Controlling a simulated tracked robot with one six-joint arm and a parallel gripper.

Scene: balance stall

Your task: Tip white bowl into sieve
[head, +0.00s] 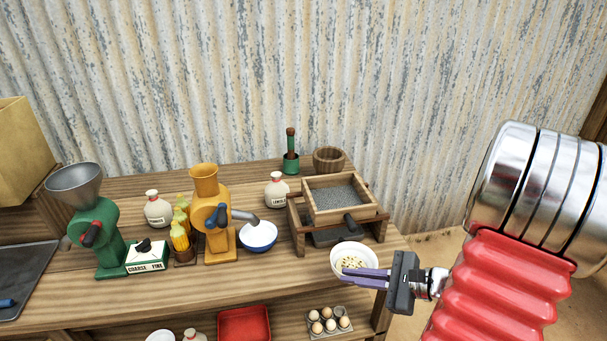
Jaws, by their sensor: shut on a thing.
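The white bowl (372,252) is near the front right of the bench, with pale yellowish pieces inside it. My gripper (352,275) reaches in from the right and is shut on the white bowl at its near side. The bowl looks about level. I cannot tell whether it touches the bench or hangs just above it. The sieve (312,212) is a square wooden frame with grey mesh, just behind and left of the bowl. It rests on a wooden stand (299,240), and its mesh looks empty.
A green mill (108,235) stands at the left. A wooden mortar (328,153) and a white jar (277,191) stand behind. A red tray (243,325) and egg carton (329,329) lie on the lower shelf.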

